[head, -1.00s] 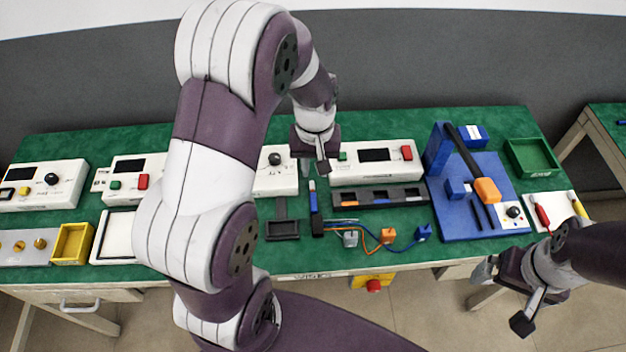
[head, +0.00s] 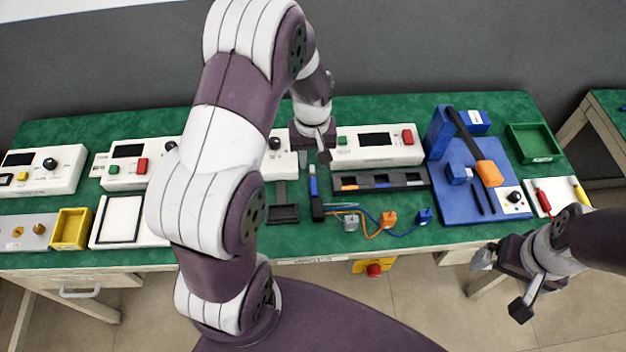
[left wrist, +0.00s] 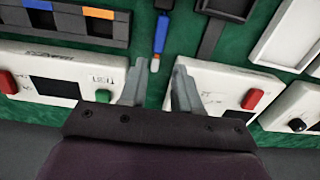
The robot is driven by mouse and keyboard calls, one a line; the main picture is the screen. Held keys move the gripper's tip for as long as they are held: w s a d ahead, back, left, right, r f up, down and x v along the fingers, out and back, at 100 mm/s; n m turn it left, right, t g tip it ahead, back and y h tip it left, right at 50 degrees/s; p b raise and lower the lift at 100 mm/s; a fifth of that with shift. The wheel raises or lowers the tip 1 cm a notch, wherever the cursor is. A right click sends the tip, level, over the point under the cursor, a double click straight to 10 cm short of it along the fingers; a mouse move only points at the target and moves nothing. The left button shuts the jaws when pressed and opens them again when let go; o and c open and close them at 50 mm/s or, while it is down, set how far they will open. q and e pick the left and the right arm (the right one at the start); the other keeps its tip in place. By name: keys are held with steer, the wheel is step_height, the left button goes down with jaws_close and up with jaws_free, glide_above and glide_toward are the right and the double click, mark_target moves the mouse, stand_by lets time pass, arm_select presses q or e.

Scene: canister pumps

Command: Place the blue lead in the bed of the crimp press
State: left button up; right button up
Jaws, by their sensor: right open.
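The blue lead ends in a blue plug (head: 424,216) on the green bench near its front edge; its thin wire runs left, beside an orange lead (head: 389,218) and a grey plug (head: 350,223). The blue crimp press (head: 448,207) stands right of the leads, its black lever with orange grip (head: 488,173) slanting over the base. My left gripper (head: 303,160) is over the back middle of the bench, away from the lead. In the left wrist view its fingers (left wrist: 160,68) are apart and empty. My right gripper (head: 483,258) is open and empty, in front of the bench below the press.
A dark slotted rack (head: 345,188) lies behind the leads. White instrument boxes (head: 350,158) line the back. A green tray (head: 541,155) is at right.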

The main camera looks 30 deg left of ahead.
mark_target(313, 177)
arm_select(q)
steer(key=f, duration=0.8)
steer(key=shift+w+a, duration=0.1)
steer(key=shift+w, duration=0.25)
steer(key=shift+r, duration=0.15)
jaws_close()
steer(key=shift+r, duration=0.1)
